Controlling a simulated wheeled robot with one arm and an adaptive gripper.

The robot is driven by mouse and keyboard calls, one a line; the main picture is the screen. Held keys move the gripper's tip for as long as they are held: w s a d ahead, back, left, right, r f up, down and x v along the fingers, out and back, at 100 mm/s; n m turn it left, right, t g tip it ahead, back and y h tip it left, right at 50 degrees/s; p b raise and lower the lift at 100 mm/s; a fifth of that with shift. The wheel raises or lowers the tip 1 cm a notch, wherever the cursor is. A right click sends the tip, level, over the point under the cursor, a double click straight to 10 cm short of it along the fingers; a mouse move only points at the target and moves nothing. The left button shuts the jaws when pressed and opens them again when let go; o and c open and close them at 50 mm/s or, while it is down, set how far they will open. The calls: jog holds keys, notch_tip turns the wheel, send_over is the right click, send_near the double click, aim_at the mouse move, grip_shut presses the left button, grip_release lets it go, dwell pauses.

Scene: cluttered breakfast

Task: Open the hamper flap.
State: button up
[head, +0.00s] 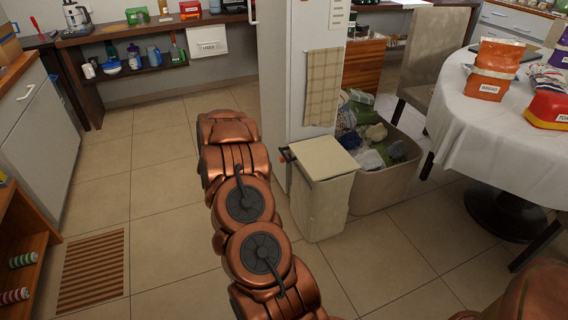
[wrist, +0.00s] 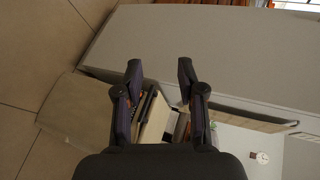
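The hamper (head: 322,205) is a cream upright bin on the floor beside a tall white cabinet. Its pale flap (head: 325,157) lies flat across the top, so it looks shut. A small dark and orange piece (head: 288,154) shows at the flap's left edge; I cannot tell what it is. In the wrist view my gripper (wrist: 158,70) is open, with its two dark fingers apart and nothing held between them. The hamper's beige side (wrist: 82,108) shows left of the fingers, and a pale panel with a dark edge shows beyond them. In the head view my gripper is not clearly visible.
The tall white cabinet (head: 285,70) stands right behind the hamper, with a checked towel (head: 323,88) on it. A bin (head: 385,180) of crumpled items is close on the right. A clothed table (head: 490,125) stands farther right.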

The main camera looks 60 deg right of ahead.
aim_at(284, 154)
jog(key=s+d+f+m+g+h+b, duration=0.3)
jog(key=s+d+f+m+g+h, duration=0.15)
jog(key=s+d+f, duration=0.55)
jog(key=shift+m+t, duration=0.35)
jog(key=shift+d+b, duration=0.7)
jog(key=shift+d, duration=3.65)
jog(key=shift+r, duration=0.1)
grip_shut()
jog(key=shift+w, duration=0.1)
